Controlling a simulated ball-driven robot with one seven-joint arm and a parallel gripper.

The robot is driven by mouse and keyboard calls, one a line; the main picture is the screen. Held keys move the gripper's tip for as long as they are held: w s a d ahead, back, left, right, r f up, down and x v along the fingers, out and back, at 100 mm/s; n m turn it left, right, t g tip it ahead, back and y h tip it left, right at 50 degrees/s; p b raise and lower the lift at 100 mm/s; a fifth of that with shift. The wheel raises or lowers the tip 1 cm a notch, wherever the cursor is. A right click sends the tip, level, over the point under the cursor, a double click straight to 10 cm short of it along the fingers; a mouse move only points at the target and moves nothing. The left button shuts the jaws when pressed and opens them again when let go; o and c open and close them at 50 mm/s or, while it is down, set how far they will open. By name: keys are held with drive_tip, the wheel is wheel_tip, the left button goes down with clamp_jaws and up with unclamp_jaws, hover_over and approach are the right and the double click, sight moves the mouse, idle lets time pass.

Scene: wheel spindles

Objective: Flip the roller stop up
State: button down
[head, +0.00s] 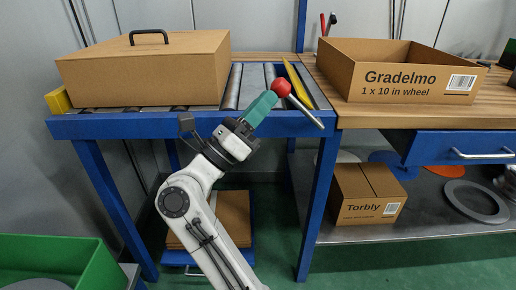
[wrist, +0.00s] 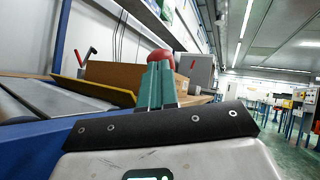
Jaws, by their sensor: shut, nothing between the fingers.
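The roller stop seems to be the yellow bar (head: 297,84) at the right end of the roller conveyor; it also shows in the wrist view (wrist: 98,89). A lever with a red ball knob (head: 281,88) and a bare metal rod (head: 305,111) sits at the conveyor's front right corner. The rod slopes down to the right from the knob. My gripper (head: 271,97) has teal fingers, shut and empty, with tips right at the knob's left side. In the wrist view the knob (wrist: 160,54) shows just beyond the fingertips (wrist: 158,66); whether they touch is unclear.
A closed carton (head: 145,75) with a black handle stands on the rollers at left. An open Gradelmo box (head: 415,88) stands on the wooden bench to the right. A blue frame rail (head: 190,123) runs along the conveyor front. A green bin (head: 60,255) is at lower left.

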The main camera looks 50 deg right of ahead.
drive_tip(key=s+d+r+m+y, duration=0.5)
drive_tip(key=s+r+m+y, duration=0.1)
drive_tip(key=r+y, duration=0.1)
drive_tip(key=shift+s+d+m+t+y+p, duration=0.15)
drive_tip(key=shift+s+m+t+y+p, duration=0.2)
drive_tip(key=shift+y, duration=0.45)
drive_tip(key=shift+s, duration=0.15)
